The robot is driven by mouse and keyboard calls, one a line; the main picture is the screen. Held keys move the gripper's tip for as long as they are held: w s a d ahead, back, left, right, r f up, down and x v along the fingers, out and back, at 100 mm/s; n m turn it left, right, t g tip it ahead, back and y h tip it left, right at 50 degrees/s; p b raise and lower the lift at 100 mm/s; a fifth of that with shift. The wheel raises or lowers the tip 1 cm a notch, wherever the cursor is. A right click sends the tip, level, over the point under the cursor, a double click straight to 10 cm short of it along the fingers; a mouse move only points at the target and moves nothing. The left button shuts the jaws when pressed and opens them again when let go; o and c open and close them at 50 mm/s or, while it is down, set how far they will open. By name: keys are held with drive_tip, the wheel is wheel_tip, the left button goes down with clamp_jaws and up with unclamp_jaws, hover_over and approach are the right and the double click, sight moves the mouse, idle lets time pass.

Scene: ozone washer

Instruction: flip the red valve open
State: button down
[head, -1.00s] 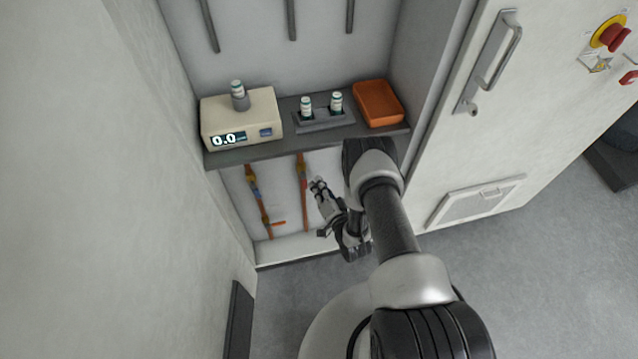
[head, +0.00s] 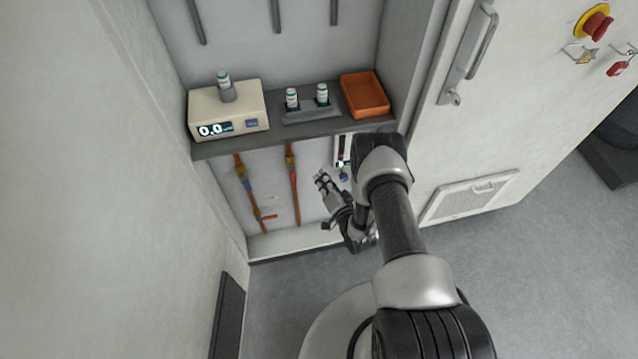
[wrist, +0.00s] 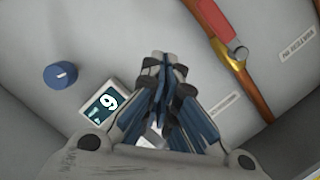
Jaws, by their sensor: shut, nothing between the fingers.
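The red valve shows in the wrist view as a red lever (wrist: 221,22) on a brass fitting (wrist: 238,60) of a copper pipe, at the upper right. The lever appears to lie along the pipe. In the head view this pipe (head: 294,190) is the right one of two under the shelf; its lever (head: 291,165) is small there. My gripper (head: 321,178) is to the right of that pipe and apart from it. In the wrist view my gripper (wrist: 161,58) is shut, with nothing between the fingers, and left of the lever.
A display box (wrist: 103,106) and blue knob (wrist: 61,75) are on the back wall. The shelf (head: 220,147) overhangs the pipes, holding a scale (head: 200,105), vials and an orange tray (head: 366,94).

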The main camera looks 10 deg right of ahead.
drive_tip(key=f+p+v, duration=0.1)
drive_tip(key=p+v, duration=0.1)
drive_tip(key=v, duration=0.6)
drive_tip(key=shift+s+f, duration=0.15)
drive_tip(key=shift+s, duration=0.05)
